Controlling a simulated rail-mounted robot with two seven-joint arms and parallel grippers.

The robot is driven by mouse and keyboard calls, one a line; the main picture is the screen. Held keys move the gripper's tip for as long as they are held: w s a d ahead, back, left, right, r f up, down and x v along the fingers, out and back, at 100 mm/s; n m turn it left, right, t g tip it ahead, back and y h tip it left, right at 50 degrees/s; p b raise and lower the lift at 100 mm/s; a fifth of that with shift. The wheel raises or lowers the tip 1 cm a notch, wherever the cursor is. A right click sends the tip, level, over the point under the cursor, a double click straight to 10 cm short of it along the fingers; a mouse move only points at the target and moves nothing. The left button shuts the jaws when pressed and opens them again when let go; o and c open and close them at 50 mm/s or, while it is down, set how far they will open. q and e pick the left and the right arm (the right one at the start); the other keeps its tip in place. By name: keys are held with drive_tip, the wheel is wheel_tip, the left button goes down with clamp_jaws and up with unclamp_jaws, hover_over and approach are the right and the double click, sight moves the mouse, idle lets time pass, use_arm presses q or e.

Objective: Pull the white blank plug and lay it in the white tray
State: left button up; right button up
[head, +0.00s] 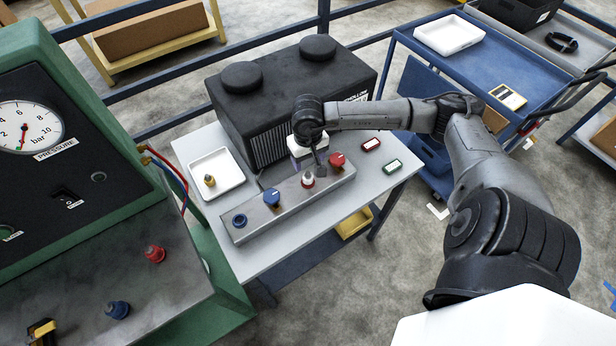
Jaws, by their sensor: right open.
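The white blank plug (308,180) stands in a grey metal block (257,226) on the small table, between a blue plug and a red one. Its lower part looks reddish. My right gripper (309,164) is open just above and behind the white plug, pointing down. I cannot tell whether its fingers are around the plug. A white tray (229,183) lies at the table's left with a small brass-coloured fitting (209,180) in it. My left gripper is not in view.
The blue plug (271,197), the red plug (337,160) and a blue-ringed port (239,220) share the block. A big black unit (290,95) stands behind. Red and green labelled pieces lie right. Another white tray (449,34) is on the blue cart.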

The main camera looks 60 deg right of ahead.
sight(308, 173)
drive_tip(key=shift+n, duration=0.6)
drive_tip(key=shift+f, duration=0.15)
drive_tip(key=shift+f+b, duration=0.6)
drive_tip(key=shift+f, duration=0.55)
wheel_tip(308, 173, down, 5)
drive_tip(key=b, duration=0.4)
drive_tip(key=shift+f, duration=0.15)
drive_tip(key=shift+f+b, duration=0.6)
drive_tip(key=shift+b, duration=0.1)
drive_tip(key=shift+b, duration=0.3)
